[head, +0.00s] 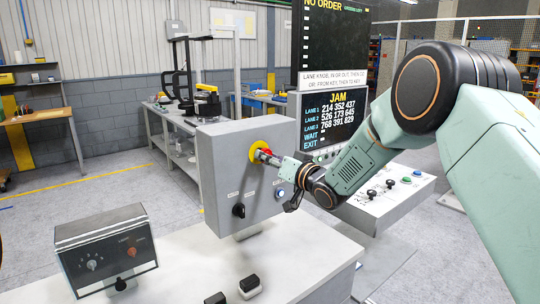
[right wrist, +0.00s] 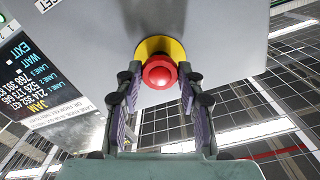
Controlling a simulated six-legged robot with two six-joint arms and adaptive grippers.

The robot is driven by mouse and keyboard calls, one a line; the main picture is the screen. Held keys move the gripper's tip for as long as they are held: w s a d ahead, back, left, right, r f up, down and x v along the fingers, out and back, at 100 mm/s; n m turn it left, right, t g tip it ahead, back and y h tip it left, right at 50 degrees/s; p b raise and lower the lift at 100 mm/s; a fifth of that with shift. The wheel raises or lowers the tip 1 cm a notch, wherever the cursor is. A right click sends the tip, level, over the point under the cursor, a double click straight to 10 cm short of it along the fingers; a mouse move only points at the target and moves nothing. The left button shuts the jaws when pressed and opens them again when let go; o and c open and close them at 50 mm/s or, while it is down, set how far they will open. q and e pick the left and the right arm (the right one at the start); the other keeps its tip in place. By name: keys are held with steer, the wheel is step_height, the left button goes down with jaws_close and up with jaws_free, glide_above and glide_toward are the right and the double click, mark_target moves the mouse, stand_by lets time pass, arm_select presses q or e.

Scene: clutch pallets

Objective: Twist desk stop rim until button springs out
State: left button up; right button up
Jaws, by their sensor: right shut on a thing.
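The red stop button (right wrist: 159,72) sits on a yellow round plate (right wrist: 160,45) on the face of a grey desk box (head: 230,165). In the head view the yellow plate (head: 254,152) shows, and the button is mostly hidden by my right gripper (head: 268,156). My right gripper is shut on the red button's rim, one finger at each side, as the right wrist view also shows (right wrist: 158,78). Whether the button is in or sprung out cannot be told. My left gripper is not in view.
The grey box also carries a black knob (head: 239,210) and small buttons. A small panel box (head: 105,250) stands left on the white desk (head: 185,265). Two black switches lie in front. A JAM screen (head: 330,122) and a control console (head: 385,200) stand behind my right arm.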

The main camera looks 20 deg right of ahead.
steer(key=shift+w+r+m, duration=0.2)
steer(key=shift+r+m, duration=0.15)
steer(key=shift+m, duration=0.15)
steer(key=shift+d+r, duration=0.1)
steer(key=o, duration=1.1)
steer(key=shift+s, duration=0.15)
steer(key=shift+o, duration=0.4)
steer(key=shift+f, duration=0.25)
steer(key=shift+f, duration=0.1)
steer(key=v, duration=1.2)
